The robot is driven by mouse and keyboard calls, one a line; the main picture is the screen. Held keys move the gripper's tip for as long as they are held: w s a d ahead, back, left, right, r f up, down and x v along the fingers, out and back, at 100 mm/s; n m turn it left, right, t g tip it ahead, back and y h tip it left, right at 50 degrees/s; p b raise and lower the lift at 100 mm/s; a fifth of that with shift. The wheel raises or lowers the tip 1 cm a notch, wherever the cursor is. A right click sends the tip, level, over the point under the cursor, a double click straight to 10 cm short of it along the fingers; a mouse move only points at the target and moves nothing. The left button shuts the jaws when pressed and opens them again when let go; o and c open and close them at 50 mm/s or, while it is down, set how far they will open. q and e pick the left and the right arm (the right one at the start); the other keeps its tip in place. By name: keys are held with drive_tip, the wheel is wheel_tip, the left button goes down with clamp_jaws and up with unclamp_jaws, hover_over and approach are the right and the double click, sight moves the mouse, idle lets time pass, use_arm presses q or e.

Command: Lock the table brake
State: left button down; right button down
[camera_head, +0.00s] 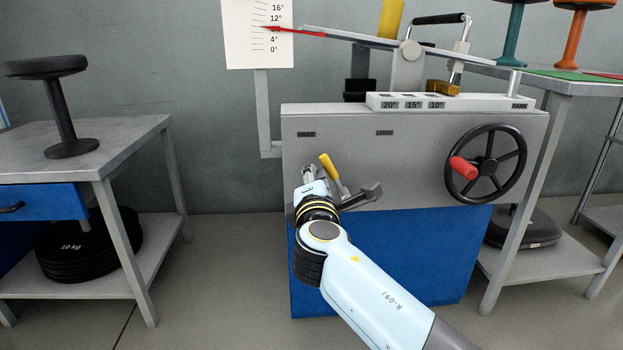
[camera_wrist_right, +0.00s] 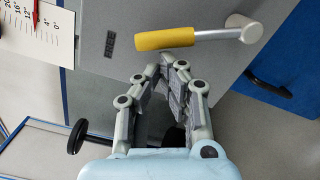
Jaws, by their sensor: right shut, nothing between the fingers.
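The brake lever has a yellow handle (camera_head: 329,166) on the grey front of the test bench, leaning up and left towards the left of two small dark labels (camera_head: 306,134). The other label (camera_head: 384,132) is farther right; both are too small to read surely. In the right wrist view the yellow handle (camera_wrist_right: 165,38) joins a grey rod and a pale round hub (camera_wrist_right: 243,28). My right gripper (camera_head: 309,170) is just left of the handle. In the wrist view its fingertips (camera_wrist_right: 172,62) are together and empty, close beside the handle; contact is unclear. My left gripper is out of view.
A black handwheel (camera_head: 487,165) with a red knob is at the bench's right. Above, a tilted tabletop (camera_head: 345,36) carries a red pointer against a degree scale (camera_head: 258,50). Side tables (camera_head: 110,140) with stools stand left and right. Floor is free left of the bench.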

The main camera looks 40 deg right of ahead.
drive_tip(key=shift+s+d+r+m, duration=0.3)
drive_tip(key=shift+d+r+m, duration=0.15)
drive_tip(key=shift+m, duration=0.25)
drive_tip(key=shift+s+d+r+m, duration=0.25)
drive_tip(key=shift+d+r+m, duration=0.15)
drive_tip(key=shift+m, duration=0.3)
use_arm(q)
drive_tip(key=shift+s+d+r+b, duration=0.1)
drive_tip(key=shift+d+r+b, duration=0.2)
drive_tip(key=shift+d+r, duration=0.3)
use_arm(e)
drive_tip(key=shift+s+d+r+m, duration=0.2)
drive_tip(key=shift+s+d+m, duration=0.35)
drive_tip(key=shift+d+m, duration=0.5)
drive_tip(key=shift+s+d+r+m, duration=0.25)
drive_tip(key=shift+s+d+m, duration=0.35)
drive_tip(key=shift+d+m, duration=0.45)
drive_tip(key=shift+s+d+r+m, duration=0.2)
drive_tip(key=shift+s+d+m, duration=0.45)
drive_tip(key=shift+m, duration=0.65)
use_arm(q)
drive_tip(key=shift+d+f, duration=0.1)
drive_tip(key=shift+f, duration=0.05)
use_arm(e)
drive_tip(key=shift+w+d, duration=0.1)
